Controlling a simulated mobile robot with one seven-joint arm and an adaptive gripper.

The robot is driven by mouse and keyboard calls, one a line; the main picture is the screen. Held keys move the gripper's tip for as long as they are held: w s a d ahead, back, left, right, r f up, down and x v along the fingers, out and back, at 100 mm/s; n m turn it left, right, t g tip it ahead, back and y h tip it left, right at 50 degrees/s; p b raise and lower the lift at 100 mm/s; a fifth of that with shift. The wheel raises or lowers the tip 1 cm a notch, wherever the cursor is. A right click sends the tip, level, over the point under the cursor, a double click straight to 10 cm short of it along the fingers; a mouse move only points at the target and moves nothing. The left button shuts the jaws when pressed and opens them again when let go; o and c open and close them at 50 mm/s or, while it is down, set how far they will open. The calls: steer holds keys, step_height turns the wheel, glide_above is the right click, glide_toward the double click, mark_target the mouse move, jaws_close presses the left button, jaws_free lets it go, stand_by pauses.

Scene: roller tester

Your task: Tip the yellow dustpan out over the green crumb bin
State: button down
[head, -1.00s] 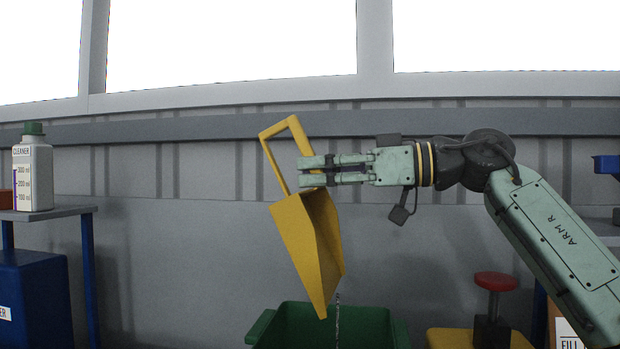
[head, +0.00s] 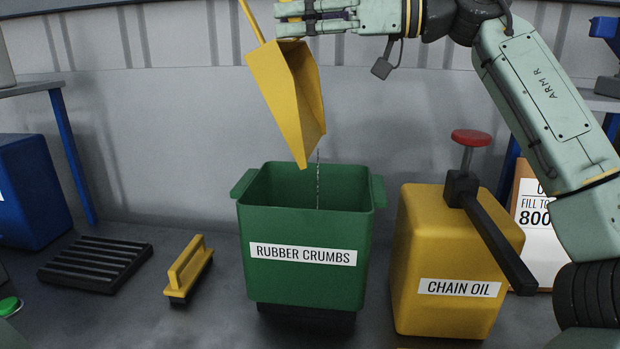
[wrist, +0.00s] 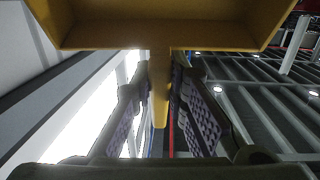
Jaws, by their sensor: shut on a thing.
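The yellow dustpan (head: 290,95) hangs steeply tilted, lip downward, above the green crumb bin (head: 305,274) labelled RUBBER CRUMBS. My gripper (head: 283,18) is shut on the dustpan's handle, near the top edge of the head view. A thin dark stream (head: 318,180) runs from the dustpan's lip down into the bin's mouth. The wrist view shows the dustpan's yellow underside or edge (wrist: 160,40) across the top, with the handle between the finger pads. The bin's floor and contents are hidden by its front wall.
A yellow chain oil can (head: 455,250) with a red knob and dark lever stands right of the bin. A yellow-handled brush (head: 188,270) and a black grate (head: 96,263) lie to the left. A blue box (head: 35,190) stands at far left.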

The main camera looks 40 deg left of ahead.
steer(key=shift+s+a+r+p, duration=0.1)
steer(key=shift+p, duration=0.25)
steer(key=shift+s+a+f+t+h+p, duration=0.25)
steer(key=shift+a+h+p, duration=0.3)
steer(key=shift+p, duration=0.35)
steer(key=s+a+f+t+h+p, duration=0.3)
steer(key=a+f+h+p, duration=0.2)
steer(key=a+f, duration=0.1)
steer(key=s+a+f+t+h+p, duration=0.3)
steer(key=a+f+h+p, duration=0.2)
steer(key=a+f+p, duration=0.1)
steer(key=shift+s+a+f+h, duration=0.3)
steer(key=shift+a+f+h, duration=0.1)
steer(key=shift+f, duration=0.1)
step_height(320, 180, up, 6)
stand_by(0.8)
